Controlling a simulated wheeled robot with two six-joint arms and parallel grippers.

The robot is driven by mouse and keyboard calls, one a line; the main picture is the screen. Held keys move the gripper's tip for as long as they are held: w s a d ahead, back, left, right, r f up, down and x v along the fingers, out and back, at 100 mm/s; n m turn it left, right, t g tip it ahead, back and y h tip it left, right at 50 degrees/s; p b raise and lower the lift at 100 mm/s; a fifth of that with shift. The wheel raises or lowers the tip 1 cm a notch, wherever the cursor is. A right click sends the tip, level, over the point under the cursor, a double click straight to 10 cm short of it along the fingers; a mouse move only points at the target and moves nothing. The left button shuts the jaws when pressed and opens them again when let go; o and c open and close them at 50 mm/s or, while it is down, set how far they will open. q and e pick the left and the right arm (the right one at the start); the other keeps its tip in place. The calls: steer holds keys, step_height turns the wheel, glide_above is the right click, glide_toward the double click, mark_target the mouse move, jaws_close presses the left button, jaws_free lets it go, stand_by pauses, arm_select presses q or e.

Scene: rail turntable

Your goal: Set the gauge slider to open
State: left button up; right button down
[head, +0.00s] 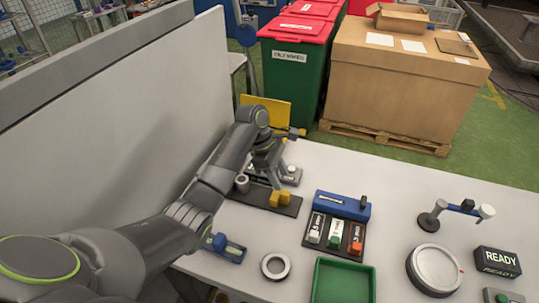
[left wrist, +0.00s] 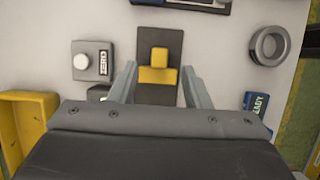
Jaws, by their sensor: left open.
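My left gripper (head: 274,180) is open above a dark plate (head: 288,209) that carries a yellow block (head: 281,199). In the left wrist view the two fingers (left wrist: 158,88) stand wide apart on either side of the plate (left wrist: 146,38), with the yellow block (left wrist: 158,73) in line between them. The gap between the fingers holds nothing. I cannot tell for sure which part is the gauge slider; a blue bar (head: 330,201) with a dark knob (head: 363,201) stands on the table to the right of the gripper. My right gripper is not in view.
A labelled panel with several switches (head: 334,238), a green tray (head: 343,283), a grey ring (head: 275,265), a round dial (head: 434,268) and a READY box (head: 497,262) stand on the table. A pale wall panel (head: 130,110) rises at the left.

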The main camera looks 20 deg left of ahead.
arm_select(q)
steer(key=v, duration=0.8)
steer(key=shift+r, duration=0.25)
steer(key=shift+a, duration=0.1)
